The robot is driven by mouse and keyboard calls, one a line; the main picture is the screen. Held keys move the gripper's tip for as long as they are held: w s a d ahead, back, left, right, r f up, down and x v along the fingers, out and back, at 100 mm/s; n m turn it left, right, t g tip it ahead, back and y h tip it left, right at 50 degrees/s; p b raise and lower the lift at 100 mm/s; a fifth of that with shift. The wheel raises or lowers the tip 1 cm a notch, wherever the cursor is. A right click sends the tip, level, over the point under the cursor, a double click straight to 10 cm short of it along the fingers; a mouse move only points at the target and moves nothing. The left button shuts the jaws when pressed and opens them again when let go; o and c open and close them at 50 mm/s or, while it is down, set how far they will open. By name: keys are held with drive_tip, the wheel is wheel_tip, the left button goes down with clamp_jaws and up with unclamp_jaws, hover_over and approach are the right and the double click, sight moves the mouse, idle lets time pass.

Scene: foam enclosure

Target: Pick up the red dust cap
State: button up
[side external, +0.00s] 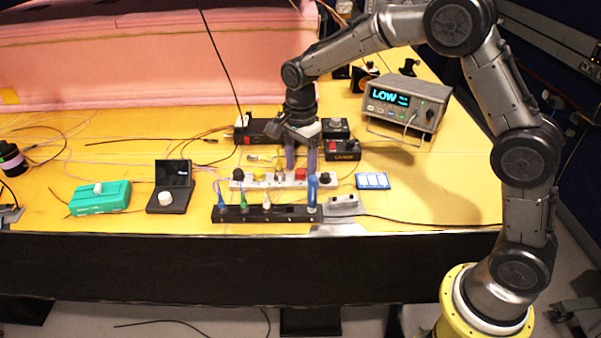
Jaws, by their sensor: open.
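The red dust cap (300,174) sits upright on a white strip (263,184) that also carries a yellow, a brass-coloured and a black piece. My gripper (301,168) points down over the strip with its two purple-grey fingers apart. In this view the fingertips flank the red cap, one to its left and one to its right. I cannot tell whether they touch it or are in front of or behind it. Nothing shows held between the fingers.
A black rack (285,215) with blue, green and white-topped pieces and a tall blue one stands in front of the strip. A black box (343,154) with a red top piece is behind right. A grey meter (405,103) stands further back. Thin cables cross the left.

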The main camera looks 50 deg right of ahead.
clamp_jaws()
idle(0.3)
